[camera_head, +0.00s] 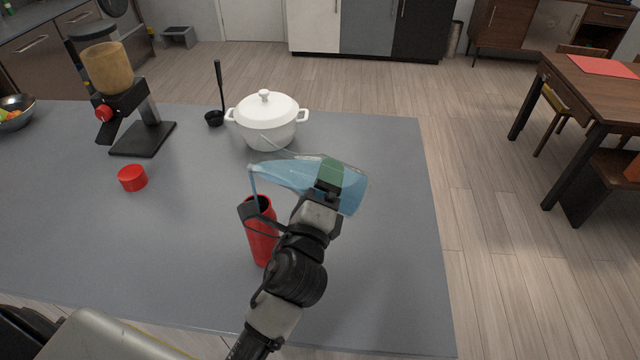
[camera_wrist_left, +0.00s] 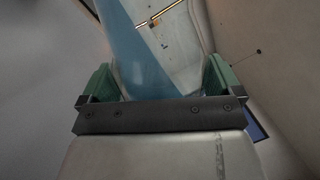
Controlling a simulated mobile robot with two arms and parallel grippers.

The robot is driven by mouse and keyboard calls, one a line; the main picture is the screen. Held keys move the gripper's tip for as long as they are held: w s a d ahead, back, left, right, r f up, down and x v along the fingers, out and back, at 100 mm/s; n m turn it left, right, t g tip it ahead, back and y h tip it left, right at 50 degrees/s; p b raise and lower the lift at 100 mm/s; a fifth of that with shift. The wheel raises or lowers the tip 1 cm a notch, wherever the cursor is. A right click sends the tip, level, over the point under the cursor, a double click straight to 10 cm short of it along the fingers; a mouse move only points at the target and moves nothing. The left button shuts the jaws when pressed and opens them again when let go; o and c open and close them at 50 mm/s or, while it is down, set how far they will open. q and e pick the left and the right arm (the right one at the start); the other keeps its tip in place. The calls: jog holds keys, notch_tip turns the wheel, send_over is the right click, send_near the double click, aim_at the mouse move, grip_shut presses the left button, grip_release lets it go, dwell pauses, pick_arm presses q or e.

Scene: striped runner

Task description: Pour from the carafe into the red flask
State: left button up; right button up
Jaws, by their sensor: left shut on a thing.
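The clear glass carafe (camera_head: 292,176) holds blue liquid and is tipped nearly horizontal above the counter, its mouth to the left. A thin blue stream drops from its lip to the mouth of the red flask (camera_head: 262,246). The flask stands upright and open, partly behind my left arm. How full it is cannot be seen. My left gripper (camera_head: 329,186) is shut around the carafe's body. In the left wrist view, its green-padded fingers (camera_wrist_left: 160,85) flank the carafe (camera_wrist_left: 143,60). My right gripper is not in view.
A red cap (camera_head: 132,178) lies on the grey counter (camera_head: 180,240) to the left. A white lidded pot (camera_head: 268,122) stands close behind the carafe. A black ladle (camera_head: 215,117) and a dispenser (camera_head: 125,100) are farther left. The counter's right edge is near the carafe.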

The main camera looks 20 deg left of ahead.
pick_arm(q)
jog(key=shift+r+n, duration=0.4)
jog(key=shift+r, duration=0.05)
dwell(1.4)
dwell(0.8)
